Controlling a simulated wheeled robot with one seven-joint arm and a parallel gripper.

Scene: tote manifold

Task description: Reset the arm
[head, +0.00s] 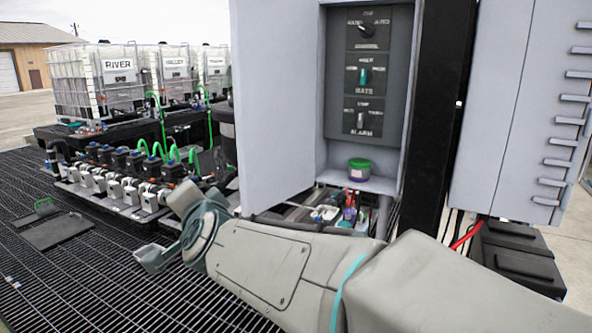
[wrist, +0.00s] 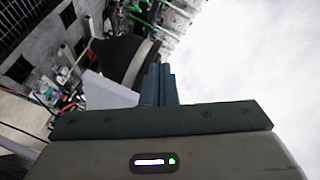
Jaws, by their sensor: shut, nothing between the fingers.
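My gripper (wrist: 160,84) shows in the wrist view, its two dark teal fingers side by side and touching, with nothing between them. Behind it are bright sky on the right and tilted equipment on the left. In the head view my arm reaches from the lower right corner to the left, low in front of the open cabinet (head: 275,100). I cannot clearly make out the fingers there. My arm hides part of the floor and the area below the cabinet.
The cabinet has a panel of rotary switches (head: 365,75) and a green and purple container (head: 359,169) on its ledge. A tray of bottles sits below. The pump manifold (head: 120,180) and white totes (head: 105,78) stand left. Grating floor (head: 70,285) is mostly clear at lower left.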

